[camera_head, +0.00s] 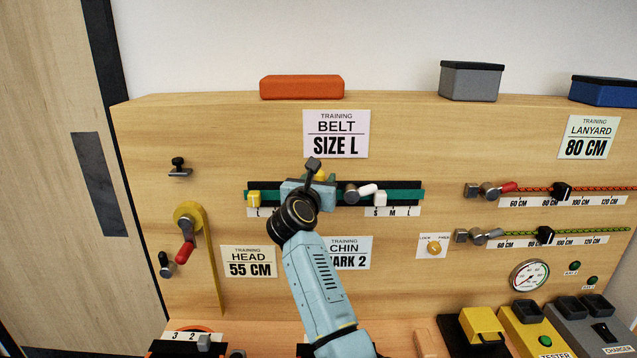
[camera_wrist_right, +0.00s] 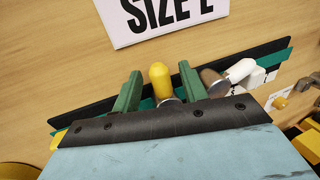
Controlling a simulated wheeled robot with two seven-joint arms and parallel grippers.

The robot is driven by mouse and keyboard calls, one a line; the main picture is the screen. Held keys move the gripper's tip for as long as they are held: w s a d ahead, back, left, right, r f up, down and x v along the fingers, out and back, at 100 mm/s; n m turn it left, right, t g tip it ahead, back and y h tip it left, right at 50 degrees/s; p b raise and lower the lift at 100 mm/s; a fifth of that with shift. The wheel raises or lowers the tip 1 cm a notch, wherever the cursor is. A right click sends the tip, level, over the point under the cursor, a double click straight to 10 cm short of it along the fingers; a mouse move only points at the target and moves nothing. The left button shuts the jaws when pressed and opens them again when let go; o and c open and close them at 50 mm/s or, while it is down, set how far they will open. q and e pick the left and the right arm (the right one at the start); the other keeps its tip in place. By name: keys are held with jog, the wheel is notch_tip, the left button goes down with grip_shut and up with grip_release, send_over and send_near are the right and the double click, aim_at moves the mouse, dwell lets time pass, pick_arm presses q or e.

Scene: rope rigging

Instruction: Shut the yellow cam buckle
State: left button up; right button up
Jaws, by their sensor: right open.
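The yellow cam buckle's rounded lever (camera_wrist_right: 160,78) stands up on a round metal base at the green belt strap in the right wrist view. In the head view only a bit of its yellow lever (camera_head: 321,174) shows behind my gripper. My right gripper (camera_head: 309,186) is at the belt strip and hides most of the buckle. In the wrist view its two green fingers (camera_wrist_right: 160,90) are apart, one on each side of the yellow lever. Contact with the lever cannot be told. My left gripper is in neither view.
A white-levered buckle (camera_head: 360,191) sits close to the right on the same strap (camera_head: 411,194). A yellow slider (camera_head: 254,199) is at the strap's left end. The belt sign (camera_head: 336,134) hangs above. A red-handled crank (camera_head: 186,248) is left; lanyard buckles (camera_head: 490,190) are right.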

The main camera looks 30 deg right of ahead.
grip_shut()
jog(key=shift+a+n, duration=0.1)
jog(key=shift+n, duration=0.2)
jog(key=shift+w+a+f+n+t+y+p, duration=0.1)
jog(key=shift+w+a+f+n+t+p, duration=0.45)
jog(key=shift+n, duration=2)
jog(key=shift+w+a+f+n+t+y+p, duration=0.15)
jog(key=shift+a+f+n+t, duration=0.65)
jog(key=shift+n, duration=1.8)
jog(key=shift+w+a+f+n+t+y+p, duration=0.1)
jog(key=shift+w+a+f+n+t+p, duration=0.55)
jog(key=shift+n, duration=1.9)
jog(key=shift+s+d+t+b, duration=0.2)
jog(key=shift+t+b, duration=0.1)
jog(key=shift+b, duration=0.05)
grip_release()
jog(key=shift+r, duration=0.15)
